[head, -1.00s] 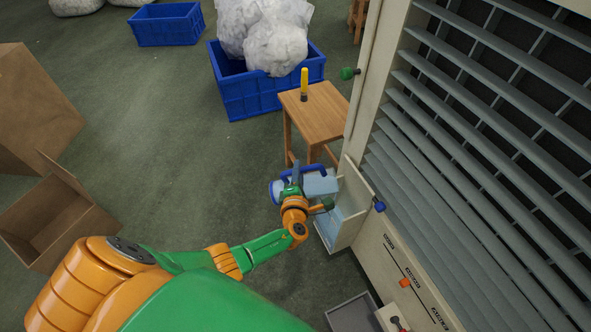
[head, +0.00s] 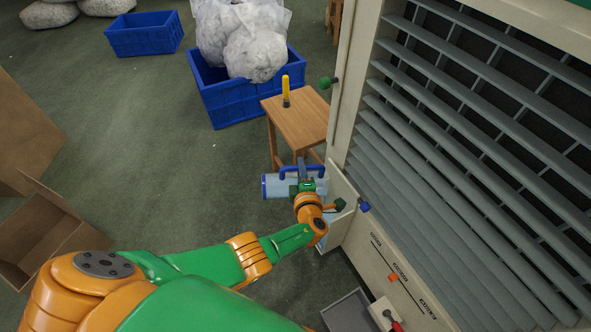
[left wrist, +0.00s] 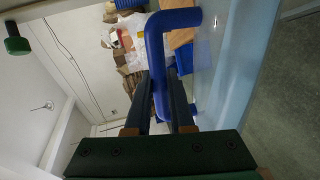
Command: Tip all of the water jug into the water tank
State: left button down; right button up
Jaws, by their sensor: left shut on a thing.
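The water jug (head: 281,187) is pale and see-through, with a blue end at left and a blue handle on top. In the head view it lies about on its side, its right end at the water tank (head: 342,190). My left gripper (head: 303,172) is shut on the blue handle, which passes between its dark fingers in the left wrist view (left wrist: 160,95). The jug's clear wall (left wrist: 235,65) fills the right of that view. The tank is an open, pale bin on the machine's lower side, partly hidden by my gripper and the jug. The water level cannot be made out. My right gripper is not in view.
The machine (head: 365,130) with grey slats stands at right. A wooden stool (head: 300,125) with a yellow-handled tool is behind the jug. Blue crates (head: 235,105) and cardboard boxes (head: 40,235) stand on the floor. A grey tray (head: 350,312) lies below.

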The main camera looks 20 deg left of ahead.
aim_at(313, 167)
pick_arm(q)
jog(key=shift+w+d+r+m+b, duration=0.2)
jog(key=shift+w+d+r+m, duration=0.1)
jog(key=shift+d, duration=0.15)
jog(key=shift+w+d+r+m+b, duration=0.2)
jog(key=shift+w+d+m, duration=0.1)
jog(key=shift+d, duration=0.1)
jog(key=shift+w+d+r+m+y+b, duration=0.15)
jog(key=shift+w+d+m+y+b, duration=0.15)
jog(key=shift+d+m+b, duration=0.25)
jog(key=shift+w+d+r, duration=0.1)
jog(key=shift+d+r, duration=0.1)
jog(key=shift+d, duration=0.05)
dwell(2.3)
